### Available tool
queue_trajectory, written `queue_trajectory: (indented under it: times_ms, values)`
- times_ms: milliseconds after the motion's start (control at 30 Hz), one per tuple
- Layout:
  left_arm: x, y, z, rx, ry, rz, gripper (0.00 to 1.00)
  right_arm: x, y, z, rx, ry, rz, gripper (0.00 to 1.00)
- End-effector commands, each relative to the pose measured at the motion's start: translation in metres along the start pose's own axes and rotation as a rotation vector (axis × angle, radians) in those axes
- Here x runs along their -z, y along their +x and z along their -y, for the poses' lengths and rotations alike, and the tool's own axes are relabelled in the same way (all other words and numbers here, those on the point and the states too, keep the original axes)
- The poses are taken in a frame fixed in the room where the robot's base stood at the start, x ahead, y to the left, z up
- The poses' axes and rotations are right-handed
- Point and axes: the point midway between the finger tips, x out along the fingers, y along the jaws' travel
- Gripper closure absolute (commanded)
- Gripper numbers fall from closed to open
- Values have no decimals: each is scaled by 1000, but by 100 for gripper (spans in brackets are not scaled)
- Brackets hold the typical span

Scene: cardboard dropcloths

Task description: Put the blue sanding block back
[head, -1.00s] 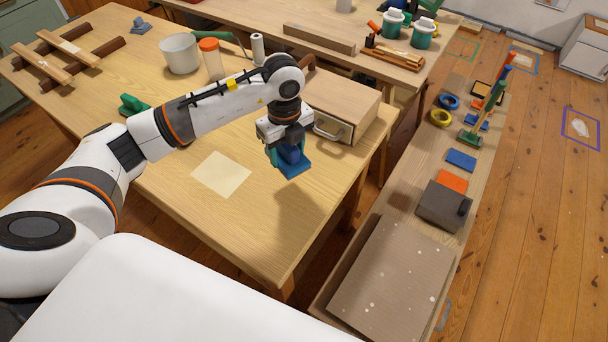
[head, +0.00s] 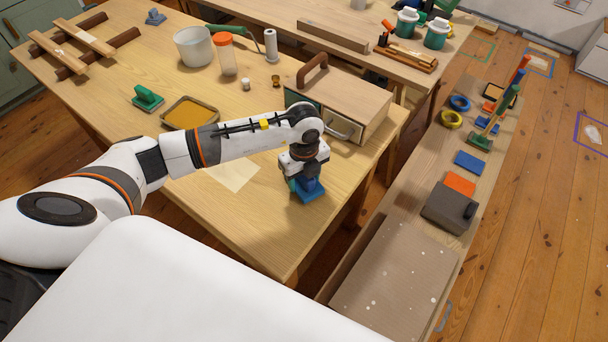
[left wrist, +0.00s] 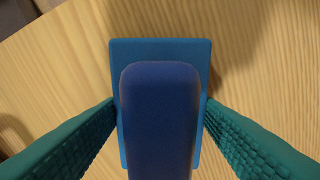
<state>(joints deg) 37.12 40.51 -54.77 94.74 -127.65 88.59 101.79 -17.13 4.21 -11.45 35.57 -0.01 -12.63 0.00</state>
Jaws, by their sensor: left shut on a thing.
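The blue sanding block (head: 311,196) is a flat blue base with a rounded raised grip. It is at or just above the wooden table (head: 262,238), near the table's right front part; I cannot tell whether it touches. My left gripper (head: 303,182) points down and is shut on the block's grip. In the left wrist view the block (left wrist: 160,110) lies between the two green ridged fingers, above wood grain. A pale square sheet (head: 237,174) lies to the left of the block, partly hidden by my arm. My right gripper is not in view.
A wooden box with a drawer (head: 345,108) stands behind the gripper. A green sanding block (head: 147,97) and an amber tray (head: 190,112) lie farther left. A low bench at right holds a blue pad (head: 471,161), an orange pad (head: 460,184) and a grey block (head: 449,207).

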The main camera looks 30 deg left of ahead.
Motion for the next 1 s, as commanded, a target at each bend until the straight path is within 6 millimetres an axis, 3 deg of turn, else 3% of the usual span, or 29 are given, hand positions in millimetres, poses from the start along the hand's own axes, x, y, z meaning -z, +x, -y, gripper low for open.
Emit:
queue_trajectory:
  times_ms: [200, 233, 367, 767, 1000]
  values:
    - [0, 3, 0, 0, -1, 0, 64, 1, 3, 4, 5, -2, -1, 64]
    - [0, 3, 0, 0, -1, 0, 41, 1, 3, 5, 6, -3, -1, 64]
    - [0, 2, 0, 0, -1, 0, 21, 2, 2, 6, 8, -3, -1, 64]
    - [1, -6, -1, -2, 0, 0, 21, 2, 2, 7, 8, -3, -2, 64]
    - [1, -52, -1, -7, 1, -3, 21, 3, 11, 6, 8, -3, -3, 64]
